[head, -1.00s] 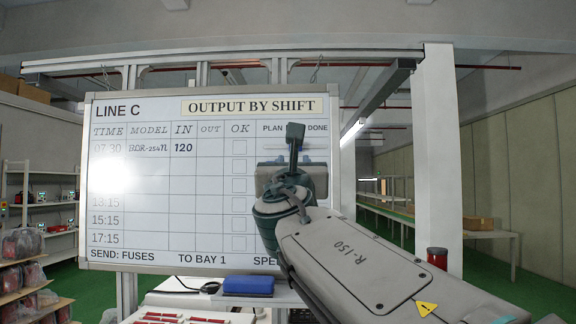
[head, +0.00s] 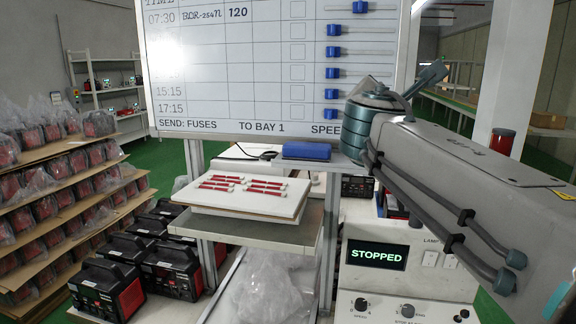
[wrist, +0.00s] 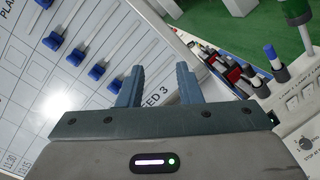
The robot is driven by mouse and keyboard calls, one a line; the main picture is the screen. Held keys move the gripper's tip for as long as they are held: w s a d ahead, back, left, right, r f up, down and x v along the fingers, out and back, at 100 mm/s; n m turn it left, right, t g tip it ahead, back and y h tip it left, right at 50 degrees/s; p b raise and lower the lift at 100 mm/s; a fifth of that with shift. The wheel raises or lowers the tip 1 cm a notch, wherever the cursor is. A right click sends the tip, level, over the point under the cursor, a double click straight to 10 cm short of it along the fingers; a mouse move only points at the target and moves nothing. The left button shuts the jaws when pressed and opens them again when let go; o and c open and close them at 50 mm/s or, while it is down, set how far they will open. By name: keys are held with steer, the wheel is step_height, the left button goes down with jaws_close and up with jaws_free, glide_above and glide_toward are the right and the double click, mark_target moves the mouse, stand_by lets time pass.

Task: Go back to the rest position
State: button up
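My gripper (head: 431,74) is at the lower right of the whiteboard in the head view, seen side-on beyond my arm's wrist. In the wrist view its two blue-grey fingers (wrist: 160,84) stand apart with nothing between them. The whiteboard (head: 205,65) fills the left of the wrist view, with a column of blue sliders (wrist: 75,57) left of the fingers. My forearm covers the right side of the head view. Whether the fingers touch the board cannot be told.
A stand holds a white board with red fuses (head: 240,186). A blue eraser (head: 306,151) lies on the ledge. A control panel with a STOPPED display (head: 377,254) stands below my arm. Black-and-red units (head: 107,290) and loaded shelves (head: 60,190) are at left.

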steer(key=s+d+f+m+g+y, duration=0.1)
steer(key=s+f+m+g, duration=0.25)
steer(key=f, duration=0.35)
steer(key=s+d+f+m+g, duration=0.1)
steer(key=s+f+m+g, duration=0.1)
steer(key=f+m, duration=0.45)
steer(key=s+d+f+m+g+y, duration=0.1)
steer(key=s+f+m+g, duration=0.15)
steer(key=f, duration=0.65)
steer(key=s+a+f+m+g+y, duration=0.2)
steer(key=s+a+f+m+g, duration=0.1)
steer(key=s+f+m, duration=0.2)
steer(key=s+a+f+m+g+y, duration=0.2)
steer(key=s+f+m, duration=0.4)
steer(key=s+f, duration=0.3)
step_height(320, 180, down, 3)
steer(key=shift+s+a+r+g+y, duration=0.1)
steer(key=shift+s+a+g+y, duration=0.05)
steer(key=shift+a+g+y, duration=0.4)
steer(key=shift+d, duration=0.1)
